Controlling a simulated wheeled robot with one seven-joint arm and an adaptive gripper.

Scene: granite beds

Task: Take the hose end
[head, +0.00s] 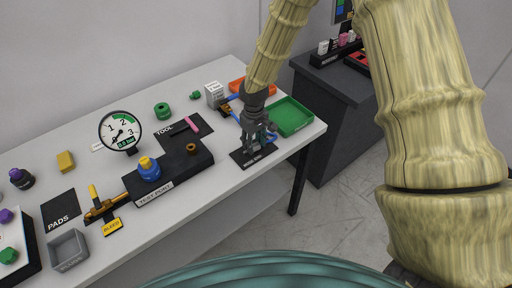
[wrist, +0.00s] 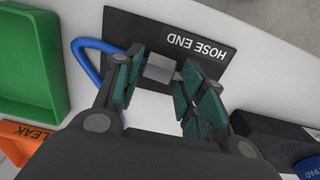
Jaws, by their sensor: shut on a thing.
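The hose end (wrist: 160,68) is a grey metal block-like fitting on a blue hose (wrist: 85,48). It sits over the black plate labelled HOSE END (wrist: 205,42). My gripper (wrist: 157,80) has its teal-padded fingers on both sides of the fitting and is shut on it. In the head view my gripper (head: 257,143) points down over the black plate (head: 240,160), near the table's front right, and mostly hides the fitting. The blue hose (head: 236,117) shows beside my gripper. I cannot tell whether the fitting touches the plate.
A green tray (head: 306,128) stands close right of my gripper, with an orange tray (head: 238,86) behind. The black TEST PORT block (head: 195,176) with a blue and yellow fitting (head: 148,168) is to the left. A round gauge (head: 120,128) stands farther left.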

